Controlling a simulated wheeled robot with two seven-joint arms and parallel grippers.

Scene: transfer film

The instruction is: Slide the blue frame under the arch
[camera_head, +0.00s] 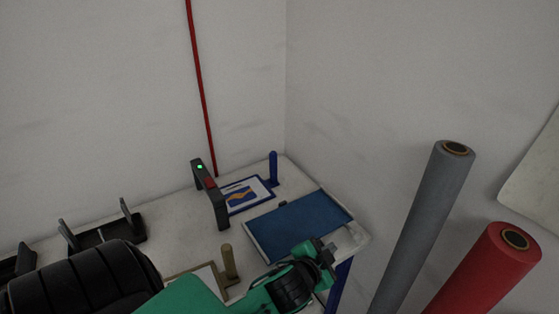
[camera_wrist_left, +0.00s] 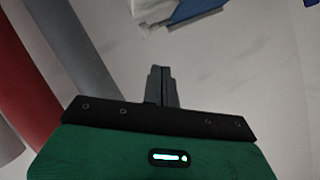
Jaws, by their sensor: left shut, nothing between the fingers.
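The blue frame (camera_head: 264,186) lies on the table at the back, holding a white sheet with a blue and yellow print; a blue post (camera_head: 273,168) rises from its far right corner. The dark grey arch (camera_head: 211,195), with a green light on top, stands just left of it. The frame's left edge is close to the arch opening; I cannot tell whether it reaches under. My left gripper (camera_head: 328,249) is shut and empty near the table's front right corner, well away from the frame. It also shows in the left wrist view (camera_wrist_left: 161,72). My right gripper is not in view.
A blue panel in a pale tray (camera_head: 300,225) lies between my left gripper and the blue frame. A tan frame (camera_head: 207,273) with a wooden post (camera_head: 228,262) lies nearer. Black holders (camera_head: 105,232) stand left. Grey (camera_head: 425,220) and red (camera_head: 485,270) rolls stand right.

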